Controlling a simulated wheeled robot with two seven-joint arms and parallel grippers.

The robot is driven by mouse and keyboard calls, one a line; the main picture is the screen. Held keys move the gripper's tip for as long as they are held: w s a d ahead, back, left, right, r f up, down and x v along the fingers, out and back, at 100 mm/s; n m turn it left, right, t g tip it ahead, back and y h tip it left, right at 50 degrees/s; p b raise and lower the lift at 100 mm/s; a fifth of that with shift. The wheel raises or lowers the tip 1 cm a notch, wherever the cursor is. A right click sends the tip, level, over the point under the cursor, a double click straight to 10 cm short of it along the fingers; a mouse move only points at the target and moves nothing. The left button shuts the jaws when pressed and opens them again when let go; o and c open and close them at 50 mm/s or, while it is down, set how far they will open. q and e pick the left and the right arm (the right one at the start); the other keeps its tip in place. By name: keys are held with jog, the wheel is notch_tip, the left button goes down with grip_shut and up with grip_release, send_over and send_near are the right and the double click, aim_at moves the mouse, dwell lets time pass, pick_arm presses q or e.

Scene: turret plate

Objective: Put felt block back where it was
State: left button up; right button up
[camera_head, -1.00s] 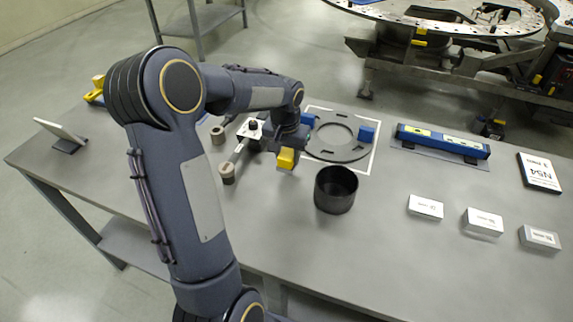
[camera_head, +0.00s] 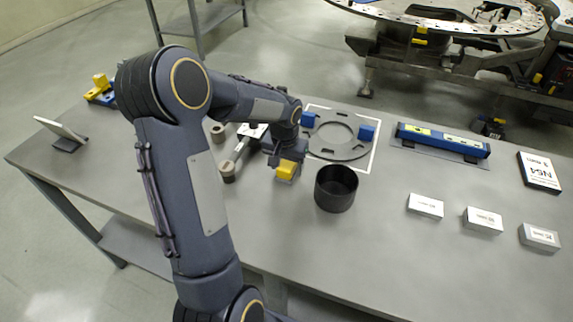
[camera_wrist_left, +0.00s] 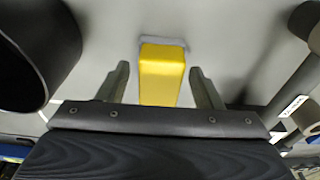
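The felt block is a yellow block (camera_head: 286,170) with a grey pad at its lower end. Whether the pad touches the table is hard to tell. My right gripper is in neither view.
The black cup (camera_head: 336,189) stands close to the right. Brown-grey cylinders (camera_head: 227,171) are on the left. Behind lies a dark ring plate (camera_head: 340,150) with blue blocks (camera_head: 367,132). A blue level (camera_head: 443,141) and small white-faced boxes (camera_head: 425,206) are farther right. The front right table is clear.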

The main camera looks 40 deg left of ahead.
aim_at(285, 168)
pick_arm(q)
notch_tip(285, 168, up, 12)
jog(key=s, duration=0.1)
jog(key=s+d+f+m+t+h, duration=0.1)
jog(key=s+d+t+h, duration=0.3)
jog(key=s+d, duration=1.3)
jog(key=s+m, duration=0.1)
jog(key=s, duration=0.2)
jog(key=shift+s+d, duration=0.15)
jog(key=shift+s, duration=0.05)
